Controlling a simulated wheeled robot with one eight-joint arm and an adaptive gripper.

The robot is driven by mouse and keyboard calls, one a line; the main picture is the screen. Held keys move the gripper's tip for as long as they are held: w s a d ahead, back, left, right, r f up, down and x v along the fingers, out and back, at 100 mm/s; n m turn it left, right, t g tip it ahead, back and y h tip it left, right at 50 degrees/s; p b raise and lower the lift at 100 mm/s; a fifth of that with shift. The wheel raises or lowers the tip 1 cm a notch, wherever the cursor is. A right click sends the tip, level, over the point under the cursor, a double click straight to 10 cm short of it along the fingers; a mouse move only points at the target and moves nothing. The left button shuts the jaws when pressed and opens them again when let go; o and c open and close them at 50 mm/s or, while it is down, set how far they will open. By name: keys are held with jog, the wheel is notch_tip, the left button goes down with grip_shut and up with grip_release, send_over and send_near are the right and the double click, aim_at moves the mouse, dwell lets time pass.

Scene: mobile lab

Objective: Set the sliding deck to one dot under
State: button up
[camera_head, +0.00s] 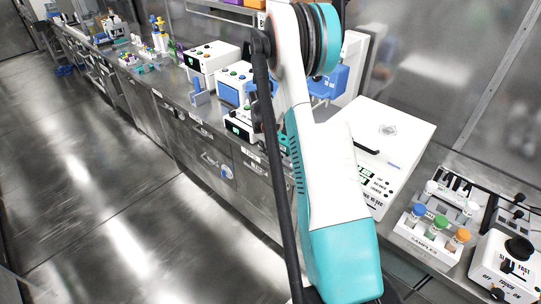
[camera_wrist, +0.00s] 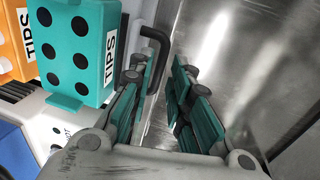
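My gripper (camera_wrist: 165,70) is open in the wrist view, its teal-padded fingers apart with nothing held between them. A bent black handle (camera_wrist: 157,36) stands just beyond the left finger, partly hidden by it; I cannot tell whether they touch. A teal tip box (camera_wrist: 78,48) with several black dots and a TIPS label is at upper left. Below it is a white body (camera_wrist: 62,128) with small dark dots and partly hidden lettering, possibly part of the sliding deck. The deck's setting is not readable. In the head view my arm hides this area.
An orange tip box (camera_wrist: 18,42) is beside the teal one. A metal wall (camera_wrist: 245,50) is on the right. The head view shows a white instrument (camera_head: 385,135), a samples rack (camera_head: 420,240) and a knob box (camera_head: 497,278) along the bench. The floor (camera_head: 95,210) is clear.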

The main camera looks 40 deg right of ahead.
jog(key=shift+d+f, duration=0.2)
jog(key=shift+f, duration=0.9)
grip_shut()
jog(key=shift+d, duration=0.1)
jog(key=d, duration=0.7)
jog(key=w+d+b, duration=0.1)
jog(key=d, duration=0.6)
jog(key=d+b, duration=0.1)
jog(key=d, duration=0.6)
jog(key=shift+w+d, duration=0.1)
jog(key=shift+w, duration=0.25)
grip_release()
